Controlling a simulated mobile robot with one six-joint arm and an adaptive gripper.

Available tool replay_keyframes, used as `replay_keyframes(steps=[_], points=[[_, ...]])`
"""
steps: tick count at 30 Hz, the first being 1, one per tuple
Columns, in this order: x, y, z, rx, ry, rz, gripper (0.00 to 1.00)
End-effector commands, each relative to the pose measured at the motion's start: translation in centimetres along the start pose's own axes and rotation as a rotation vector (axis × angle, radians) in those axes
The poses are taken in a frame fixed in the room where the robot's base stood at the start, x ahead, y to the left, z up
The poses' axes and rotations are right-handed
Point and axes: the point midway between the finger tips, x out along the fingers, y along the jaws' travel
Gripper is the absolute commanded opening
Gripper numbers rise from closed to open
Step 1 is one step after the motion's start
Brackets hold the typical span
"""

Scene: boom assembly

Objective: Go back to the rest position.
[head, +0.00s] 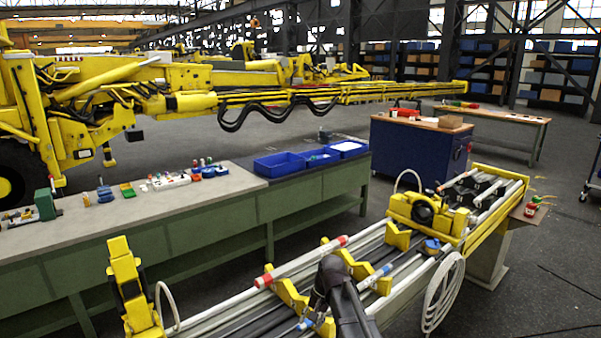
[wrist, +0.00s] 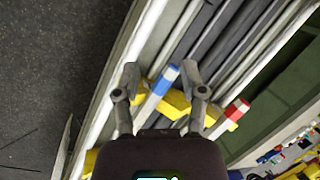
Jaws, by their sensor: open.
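My gripper (wrist: 163,88) is open in the wrist view, its two fingers spread with nothing clasped. A tube with a blue-and-white end (wrist: 163,82) shows between the fingers; whether they touch it cannot be told. A tube with a red-banded end (wrist: 237,110) lies to the right of the fingers. In the head view my dark arm (head: 345,300) reaches over the boom rack at the bottom centre, and its fingertips are not clearly seen. A blue-banded tube (head: 383,271) lies on the rack to the arm's right, and a red-ended tube (head: 300,262) to its left.
Yellow brackets (head: 290,294) stand up along the rack. A yellow upright (head: 128,285) rises at its left end and a yellow-and-black unit (head: 425,212) at its far end. A green workbench (head: 150,215) with blue bins (head: 283,163) stands behind. Dark floor (head: 540,270) is open to the right.

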Motion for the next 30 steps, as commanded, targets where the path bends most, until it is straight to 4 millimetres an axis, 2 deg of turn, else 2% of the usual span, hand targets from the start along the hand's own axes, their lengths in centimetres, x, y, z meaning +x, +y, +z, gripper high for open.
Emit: replay_keyframes(steps=[1,6,9,12,17,30], points=[[0.7,3.3,2.1,-0.027,0.024,0.032,0.54],[1.2,10.9,5.9,-0.136,0.083,0.150,0.54],[1.3,14.2,7.7,-0.189,0.101,0.210,0.54],[1.3,16.4,9.0,-0.226,0.110,0.254,0.54],[1.2,17.8,9.7,-0.253,0.115,0.287,0.54],[1.1,17.8,9.6,-0.255,0.114,0.288,0.54]])
